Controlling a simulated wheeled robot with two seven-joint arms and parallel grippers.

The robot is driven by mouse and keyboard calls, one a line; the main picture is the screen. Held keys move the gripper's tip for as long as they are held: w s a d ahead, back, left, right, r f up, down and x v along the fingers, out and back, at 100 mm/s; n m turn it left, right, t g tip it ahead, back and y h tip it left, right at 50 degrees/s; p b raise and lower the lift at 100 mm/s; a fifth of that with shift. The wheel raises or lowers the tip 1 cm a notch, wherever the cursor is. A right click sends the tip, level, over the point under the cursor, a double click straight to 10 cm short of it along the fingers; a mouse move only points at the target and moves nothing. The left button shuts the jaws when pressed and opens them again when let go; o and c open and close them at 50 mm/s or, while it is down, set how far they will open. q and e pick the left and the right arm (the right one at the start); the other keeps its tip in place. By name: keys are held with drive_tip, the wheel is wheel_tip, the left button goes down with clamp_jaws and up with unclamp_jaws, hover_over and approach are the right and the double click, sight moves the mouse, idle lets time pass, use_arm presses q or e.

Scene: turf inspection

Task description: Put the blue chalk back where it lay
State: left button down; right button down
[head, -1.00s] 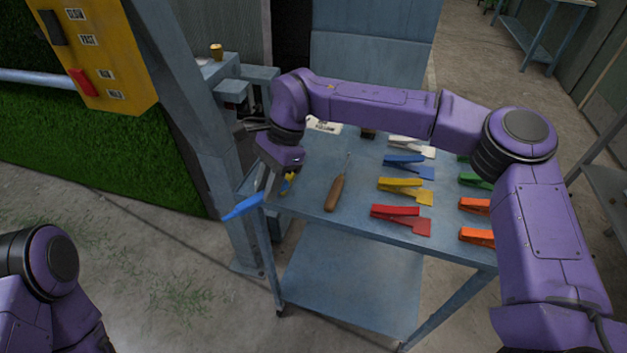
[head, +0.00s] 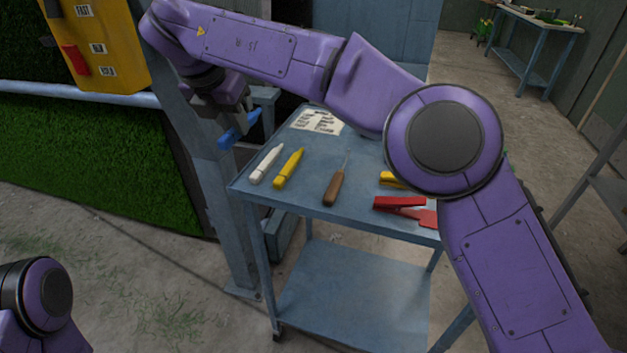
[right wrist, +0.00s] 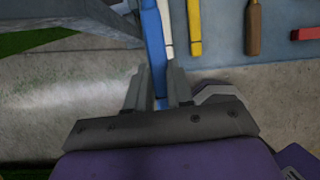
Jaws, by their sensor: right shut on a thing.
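The blue chalk (head: 241,130) is held in my right gripper (head: 229,116), which is shut on it. The chalk is tilted, off the left back edge of the blue table (head: 285,205) and in front of a grey-blue post. In the right wrist view the blue chalk (right wrist: 153,45) runs up between the two fingers (right wrist: 158,85). A white chalk (head: 266,164) and a yellow chalk (head: 288,168) lie side by side at the table's left end. My left gripper is out of view; only part of my left arm shows.
A wooden-handled pointed tool (head: 334,187) lies right of the yellow chalk. A printed sheet (head: 318,122) lies at the back. A red clip (head: 402,205) and a partly hidden yellow clip (head: 391,180) lie further right. The post (head: 215,180) stands close to the table's left side. My right arm hides the table's right part.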

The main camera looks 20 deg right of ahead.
drive_tip(key=shift+s+d+m, duration=0.15)
drive_tip(key=shift+d+m, duration=0.1)
drive_tip(key=shift+m, duration=0.05)
drive_tip(key=s+d+f+b, duration=0.1)
drive_tip(key=d+f+b, duration=0.25)
drive_tip(key=d, duration=0.55)
hover_over(312, 177)
drive_tip(key=s+a, duration=0.1)
drive_tip(key=f, duration=0.6)
drive_tip(key=shift+s+f, duration=0.1)
drive_tip(key=shift+s, duration=0.1)
wheel_tip(312, 177, down, 3)
drive_tip(key=c, duration=1)
unclamp_jaws()
drive_tip(key=v, duration=1.2)
drive_tip(key=shift+p, duration=0.3)
drive_tip(key=shift+a, duration=0.15)
